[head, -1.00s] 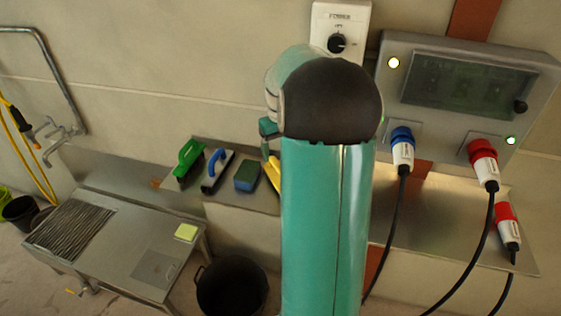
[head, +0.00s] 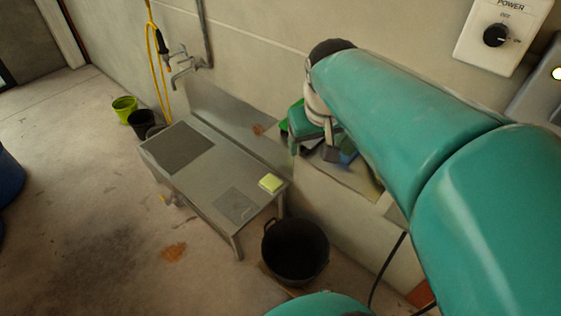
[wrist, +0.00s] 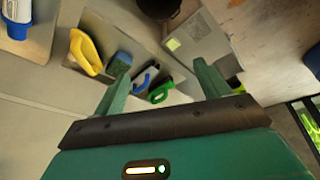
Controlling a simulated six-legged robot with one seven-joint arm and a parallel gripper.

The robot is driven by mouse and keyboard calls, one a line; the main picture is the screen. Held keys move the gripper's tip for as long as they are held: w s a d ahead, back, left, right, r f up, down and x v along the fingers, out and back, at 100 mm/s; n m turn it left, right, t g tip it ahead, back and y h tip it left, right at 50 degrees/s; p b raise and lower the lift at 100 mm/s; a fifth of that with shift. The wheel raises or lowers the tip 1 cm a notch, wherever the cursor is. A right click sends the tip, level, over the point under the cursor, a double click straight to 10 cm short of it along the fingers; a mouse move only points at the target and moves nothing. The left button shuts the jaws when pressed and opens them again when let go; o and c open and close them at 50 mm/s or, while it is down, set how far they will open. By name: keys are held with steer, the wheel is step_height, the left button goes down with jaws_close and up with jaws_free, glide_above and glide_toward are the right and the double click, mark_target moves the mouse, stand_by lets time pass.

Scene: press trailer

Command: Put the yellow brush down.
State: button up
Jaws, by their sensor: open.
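The yellow brush (wrist: 86,52) lies on the metal shelf in the wrist view, left of my gripper (wrist: 161,60) and outside its fingers. In the head view my arm hides the brush. My gripper is open, with its two teal fingers spread wide and nothing held between them. A blue sponge block (wrist: 119,63), a blue-handled tool (wrist: 145,79) and a green-handled brush (wrist: 160,92) lie in a row beside the yellow brush. In the head view my gripper (head: 304,148) is in front of the shelf (head: 358,181), partly covering this row.
A metal sink table (head: 215,178) with a yellow-green sponge (head: 270,183) stands left of the shelf. A black bucket (head: 295,250) is on the floor below. A power switch box (head: 502,35) is on the wall. Open floor lies at the left.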

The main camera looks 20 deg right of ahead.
steer(key=s+a+f+n+t+y, duration=0.1)
steer(key=s+a+t, duration=0.1)
steer(key=s+a, duration=0.5)
steer(key=shift+s+a+f, duration=0.2)
steer(key=shift+s+a, duration=0.15)
steer(key=shift+a, duration=0.4)
steer(key=shift+d, duration=0.1)
